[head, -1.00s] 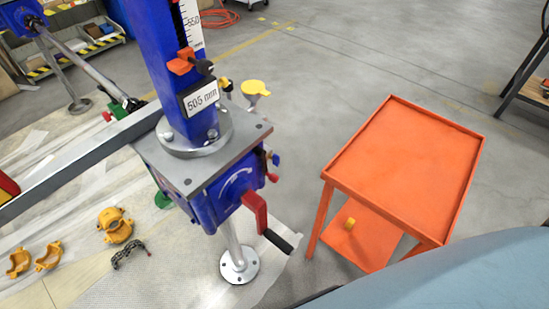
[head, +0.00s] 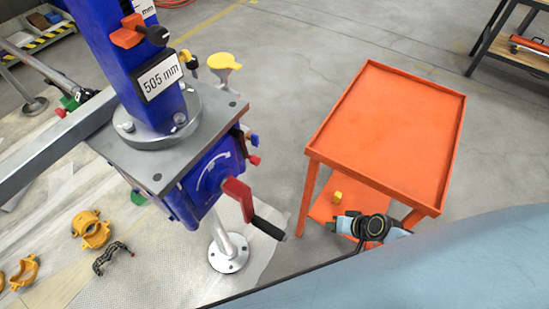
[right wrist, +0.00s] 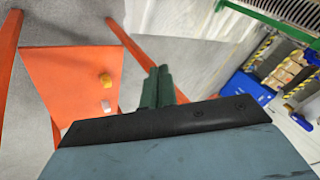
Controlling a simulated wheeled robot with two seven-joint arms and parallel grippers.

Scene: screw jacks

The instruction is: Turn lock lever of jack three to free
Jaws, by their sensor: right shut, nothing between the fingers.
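A blue screw jack (head: 150,60) with a "505 mm" plate (head: 160,78) stands at the left of the head view; no jack number is readable. A red crank (head: 238,198) with a black grip is on its gearbox. Small knobs, one red (head: 254,160) and one blue (head: 252,139), stick out of the gearbox's right side. An orange clamp (head: 128,33) with a black knob sits on the column. I cannot tell which part is the lock lever. My right gripper (head: 334,224) is shut and empty, right of the crank and apart from it; its green fingers show in the right wrist view (right wrist: 160,80).
An orange cart (head: 390,125) stands right of the jack, with a yellow piece (head: 337,197) on its lower shelf. Yellow clamps (head: 92,232) and a dark chain (head: 110,258) lie on the floor at left. A grey beam (head: 45,155) meets the jack.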

